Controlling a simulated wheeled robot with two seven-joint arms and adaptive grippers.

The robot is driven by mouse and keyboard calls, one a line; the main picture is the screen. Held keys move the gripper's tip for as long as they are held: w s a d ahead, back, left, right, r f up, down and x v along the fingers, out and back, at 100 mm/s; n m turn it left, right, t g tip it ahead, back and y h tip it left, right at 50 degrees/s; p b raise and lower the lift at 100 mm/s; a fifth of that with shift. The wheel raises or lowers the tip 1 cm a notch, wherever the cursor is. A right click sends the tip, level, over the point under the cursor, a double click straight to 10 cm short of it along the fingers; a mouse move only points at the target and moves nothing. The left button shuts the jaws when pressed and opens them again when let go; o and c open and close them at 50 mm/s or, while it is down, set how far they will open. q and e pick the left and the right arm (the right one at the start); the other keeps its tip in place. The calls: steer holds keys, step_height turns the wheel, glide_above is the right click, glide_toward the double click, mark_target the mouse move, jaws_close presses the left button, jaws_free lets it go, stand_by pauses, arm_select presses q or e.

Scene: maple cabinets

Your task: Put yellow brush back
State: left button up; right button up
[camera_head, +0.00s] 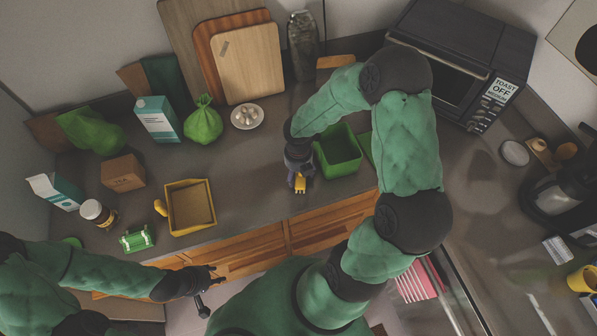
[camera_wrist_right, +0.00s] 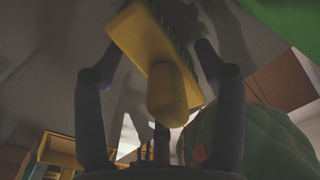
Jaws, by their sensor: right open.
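The yellow brush (camera_head: 300,184) shows just below my right gripper (camera_head: 299,172) in the head view, near the counter's front edge. In the right wrist view the yellow brush (camera_wrist_right: 165,65), with dark bristles along one side, lies between the fingers of my right gripper (camera_wrist_right: 158,52). The fingers are apart, with a gap on either side of it. I cannot tell if it rests on the counter. A green bin (camera_head: 340,166) stands right of the gripper, a yellow bin (camera_head: 190,222) to its left. My left gripper (camera_head: 209,288) is open and empty, in front of the counter.
A plate of eggs (camera_head: 247,117), a green bag (camera_head: 203,122), cutting boards (camera_head: 250,65) and a carton (camera_head: 158,120) stand behind. A toaster oven (camera_head: 460,60) is at the right.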

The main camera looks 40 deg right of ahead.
step_height(320, 180, up, 12)
steer(key=p, duration=0.2)
steer(key=shift+r+p, duration=0.15)
steer(key=shift+p, duration=0.25)
